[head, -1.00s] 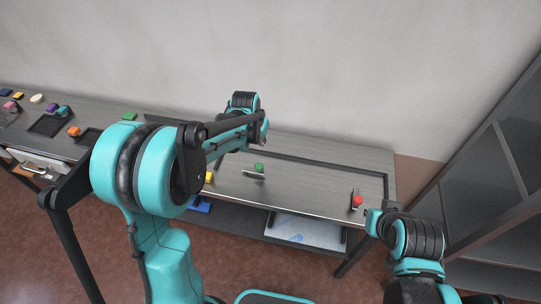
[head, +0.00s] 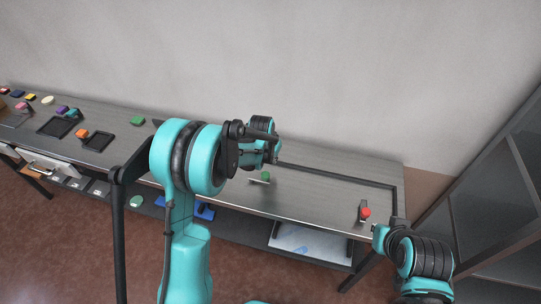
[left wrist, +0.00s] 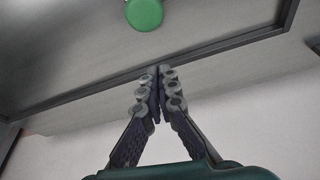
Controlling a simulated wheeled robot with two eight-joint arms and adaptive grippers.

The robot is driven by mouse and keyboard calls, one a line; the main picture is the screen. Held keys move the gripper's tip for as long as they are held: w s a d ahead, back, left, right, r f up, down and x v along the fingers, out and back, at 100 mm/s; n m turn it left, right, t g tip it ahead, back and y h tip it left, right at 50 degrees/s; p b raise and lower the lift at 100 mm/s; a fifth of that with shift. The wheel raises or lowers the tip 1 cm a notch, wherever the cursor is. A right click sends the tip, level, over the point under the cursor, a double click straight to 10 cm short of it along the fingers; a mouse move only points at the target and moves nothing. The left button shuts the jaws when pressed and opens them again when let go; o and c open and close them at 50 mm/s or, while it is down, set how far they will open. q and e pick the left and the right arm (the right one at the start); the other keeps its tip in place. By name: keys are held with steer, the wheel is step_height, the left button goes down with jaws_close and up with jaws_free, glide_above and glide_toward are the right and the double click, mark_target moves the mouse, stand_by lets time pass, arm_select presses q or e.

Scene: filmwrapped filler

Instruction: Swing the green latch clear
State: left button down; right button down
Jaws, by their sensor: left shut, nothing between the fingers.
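The green latch shows as a round green knob (head: 266,175) beside a thin pale metal plate on the grey table. The knob also shows at the top of the left wrist view (left wrist: 145,13). My left gripper (head: 276,159) is just behind the knob in the head view, apart from it. In the left wrist view its two fingers (left wrist: 157,72) meet at the tips, with nothing between them, and point towards the knob across a gap. My right gripper (head: 377,231) is by the table's front right corner; its fingers are too small to read.
A red knob (head: 365,212) on a dark base sits at the table's right end. A dark raised strip (head: 340,175) runs along the back. A green block (head: 137,121), an orange block (head: 81,132) and dark trays lie left. A dark cabinet (head: 490,200) stands at right.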

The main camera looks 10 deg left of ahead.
mark_target(259, 178)
arm_select(q)
steer(key=shift+s+a+f, duration=0.1)
steer(key=shift+s+f, duration=0.05)
steer(key=shift+s, duration=0.5)
steer(key=shift+s+a+f, duration=0.15)
steer(key=shift+s, duration=0.45)
steer(key=shift+s+a+f, duration=0.1)
steer(key=shift+s+f, duration=0.05)
steer(key=shift+s, duration=0.5)
